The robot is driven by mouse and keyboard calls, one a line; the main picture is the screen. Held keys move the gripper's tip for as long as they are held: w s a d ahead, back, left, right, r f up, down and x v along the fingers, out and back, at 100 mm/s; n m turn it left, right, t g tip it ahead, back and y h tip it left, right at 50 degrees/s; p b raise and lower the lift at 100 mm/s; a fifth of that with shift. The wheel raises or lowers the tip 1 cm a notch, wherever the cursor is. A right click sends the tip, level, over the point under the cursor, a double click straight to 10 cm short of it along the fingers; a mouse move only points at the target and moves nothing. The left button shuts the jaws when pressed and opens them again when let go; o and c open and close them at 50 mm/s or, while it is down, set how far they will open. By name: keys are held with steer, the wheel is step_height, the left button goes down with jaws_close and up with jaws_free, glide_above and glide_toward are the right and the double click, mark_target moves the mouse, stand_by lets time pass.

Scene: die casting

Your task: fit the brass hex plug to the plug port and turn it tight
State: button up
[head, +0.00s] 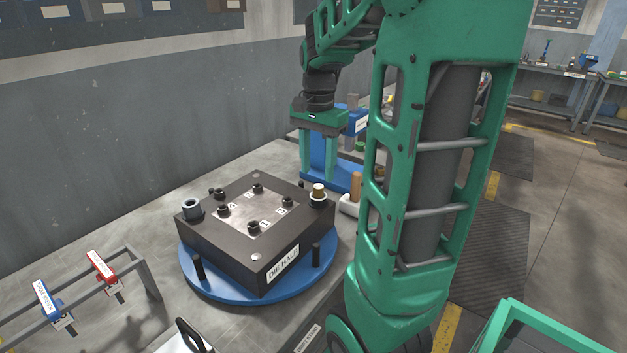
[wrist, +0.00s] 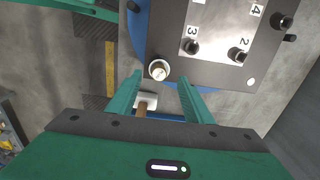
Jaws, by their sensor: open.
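A black die block (head: 262,262), labelled "DIE HALF", sits on a round blue plate (head: 208,284). At its back right corner stands a short brass-coloured piece (head: 319,189) with a pale ring around it; it also shows in the wrist view (wrist: 159,70). I cannot tell whether this is the brass hex plug, and I cannot pick out the plug port. My gripper (head: 318,178) is open and empty, fingers pointing down, above and behind that corner. In the wrist view its fingertips (wrist: 160,80) frame the space just below the ringed piece, apparently without touching it.
Several dark bolts stand on the block's numbered steel plate (head: 265,222). A pale-headed mallet (head: 349,205) lies behind the block, beside a blue fixture (head: 345,172). Red (head: 101,265) and blue (head: 46,299) tools hang on a rack at left.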

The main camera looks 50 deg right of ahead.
steer(key=shift+r, duration=2.75)
steer(key=s+a+f+n, duration=0.5)
steer(key=s, duration=0.3)
steer(key=s+a+f+n, duration=0.5)
steer(key=s+f, duration=0.1)
steer(key=s, duration=0.2)
steer(key=shift+s+a+f, duration=0.3)
steer(key=shift+s+a, duration=0.05)
steer(key=shift+s, duration=0.05)
steer(key=shift+c, duration=0.9)
steer(key=m, duration=1)
glide_toward(318, 186)
steer(key=shift+f, duration=4.45)
